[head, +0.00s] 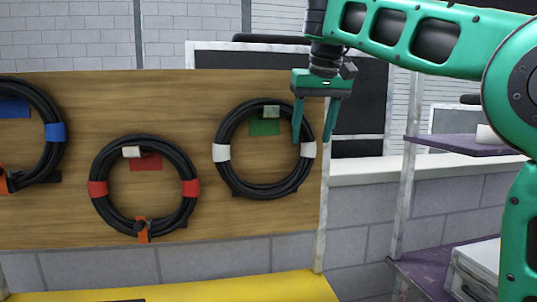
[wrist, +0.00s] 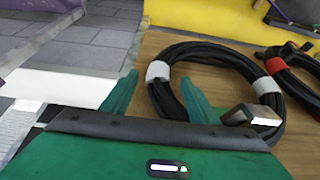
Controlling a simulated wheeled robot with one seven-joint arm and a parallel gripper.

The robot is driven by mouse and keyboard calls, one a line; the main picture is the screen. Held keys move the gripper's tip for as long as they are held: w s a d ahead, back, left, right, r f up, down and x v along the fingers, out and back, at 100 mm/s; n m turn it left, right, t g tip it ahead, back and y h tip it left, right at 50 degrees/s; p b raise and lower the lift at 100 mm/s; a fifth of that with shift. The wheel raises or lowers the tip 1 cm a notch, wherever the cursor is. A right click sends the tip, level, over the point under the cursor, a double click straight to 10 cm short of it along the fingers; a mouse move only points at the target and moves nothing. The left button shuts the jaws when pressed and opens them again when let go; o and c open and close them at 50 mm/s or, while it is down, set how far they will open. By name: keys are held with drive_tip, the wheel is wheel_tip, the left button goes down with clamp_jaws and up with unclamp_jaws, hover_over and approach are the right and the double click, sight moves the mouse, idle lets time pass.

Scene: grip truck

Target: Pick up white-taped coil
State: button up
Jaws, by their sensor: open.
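The white-taped coil (head: 227,178) is a black cable ring with two white tape bands, hanging on the wooden board at the right. A pale peg with a green patch (head: 264,127) behind it is at its top. My gripper (head: 312,140) is open at the coil's right side, its fingers pointing down. In the wrist view the coil (wrist: 218,50) lies right of centre, and my gripper (wrist: 160,98) has one finger overlapping the coil's near side and the other finger outside it. Contact cannot be told.
A red-taped coil (head: 103,213) and a blue-taped coil (head: 60,112) hang further left on the wooden board (head: 150,100). A yellow surface (head: 260,289) lies below. A post (head: 323,215) stands at the board's right edge, with purple shelves (head: 455,146) further right.

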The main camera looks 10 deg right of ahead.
drive_tip(key=shift+f, duration=0.15)
drive_tip(key=shift+w+d+f, duration=0.15)
drive_tip(key=shift+w+f, duration=0.1)
drive_tip(key=shift+f, duration=0.15)
drive_tip(key=shift+a+x, duration=0.15)
drive_tip(key=shift+x, duration=0.8)
drive_tip(key=shift+a+x, duration=0.1)
drive_tip(key=shift+x, duration=0.9)
clamp_jaws()
drive_tip(key=shift+r, duration=0.15)
